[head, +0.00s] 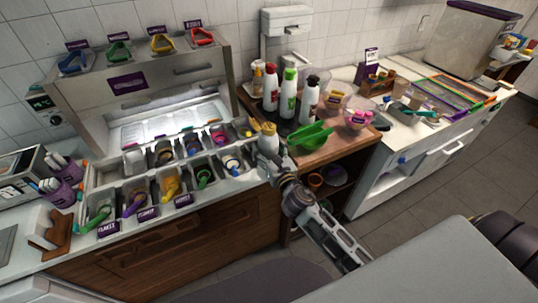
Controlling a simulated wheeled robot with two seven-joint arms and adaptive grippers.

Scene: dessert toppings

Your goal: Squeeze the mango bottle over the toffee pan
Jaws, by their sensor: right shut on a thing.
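My right gripper (271,162) is shut on a white bottle with a yellow top (268,141), which looks like the mango bottle. It holds the bottle roughly upright at the right end of the topping station, beside the pans. The gripper hides the lower part of the bottle. The pans stand in two rows, several with coloured scoops, such as a yellow scoop (171,187) and a green scoop (204,178). Their purple labels are too small to read surely, so I cannot tell which pan is toffee. My left gripper is not in view.
Bottles with red (271,95), green (288,93) and black (310,101) tops stand on the wooden counter (345,146). A green scoop-like item (311,136) lies close to the right of the held bottle. A raised lid (135,80) stands behind the pans.

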